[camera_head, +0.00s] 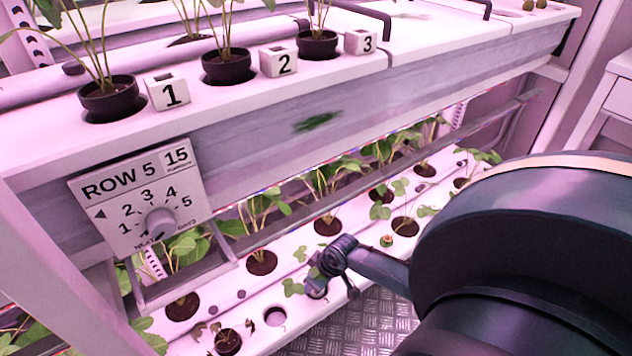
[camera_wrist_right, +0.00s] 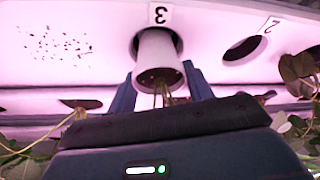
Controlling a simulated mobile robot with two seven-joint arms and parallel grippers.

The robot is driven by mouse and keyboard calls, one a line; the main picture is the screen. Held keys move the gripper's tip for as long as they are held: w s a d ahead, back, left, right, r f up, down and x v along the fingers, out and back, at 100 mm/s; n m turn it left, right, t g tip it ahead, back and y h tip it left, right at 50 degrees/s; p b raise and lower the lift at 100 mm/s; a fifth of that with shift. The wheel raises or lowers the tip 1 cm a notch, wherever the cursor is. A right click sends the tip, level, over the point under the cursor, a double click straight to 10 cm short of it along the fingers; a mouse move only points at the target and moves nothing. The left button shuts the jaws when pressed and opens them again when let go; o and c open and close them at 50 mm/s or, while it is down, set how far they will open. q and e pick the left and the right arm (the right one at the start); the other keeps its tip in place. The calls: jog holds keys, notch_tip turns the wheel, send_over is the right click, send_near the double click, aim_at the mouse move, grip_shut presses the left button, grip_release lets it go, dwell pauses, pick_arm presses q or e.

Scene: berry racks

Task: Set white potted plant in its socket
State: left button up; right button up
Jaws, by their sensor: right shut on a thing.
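The white potted plant (camera_wrist_right: 158,48) is between the blue fingers of my right gripper (camera_wrist_right: 160,92) in the right wrist view. Its soil and stems face the camera, and its far end is at the dark hole beside label 3 (camera_wrist_right: 159,15). I cannot tell how deep the pot sits. An empty socket marked 2 (camera_wrist_right: 246,46) is to its right. In the head view my right gripper (camera_head: 338,268) is at the lower white rack (camera_head: 240,310), mostly hiding the pot. The empty socket (camera_head: 275,316) is left of it. My left gripper is not in view.
Potted plants fill other holes of the lower rack, including a wilted one (camera_head: 228,341) at the front. The upper rack (camera_head: 200,110) with a ROW 5 sign (camera_head: 140,195) overhangs it. A metal grating floor (camera_head: 365,325) lies in front.

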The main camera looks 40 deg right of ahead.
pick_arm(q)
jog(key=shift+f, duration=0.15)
pick_arm(e)
jog(key=shift+f, duration=0.15)
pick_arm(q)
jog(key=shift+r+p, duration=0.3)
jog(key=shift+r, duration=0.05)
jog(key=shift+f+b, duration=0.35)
pick_arm(e)
jog(key=shift+f, duration=0.5)
jog(key=o, duration=1.1)
jog(key=shift+r, duration=0.1)
jog(key=shift+s+r+p, duration=0.15)
jog(key=shift+r+p, duration=0.15)
jog(key=shift+r, duration=0.05)
pick_arm(q)
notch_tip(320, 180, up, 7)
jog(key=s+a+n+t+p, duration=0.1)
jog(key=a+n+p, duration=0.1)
jog(key=p, duration=0.3)
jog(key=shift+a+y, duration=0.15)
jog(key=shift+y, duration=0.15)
pick_arm(e)
jog(key=v, duration=1.2)
jog(key=shift+s+r, duration=0.1)
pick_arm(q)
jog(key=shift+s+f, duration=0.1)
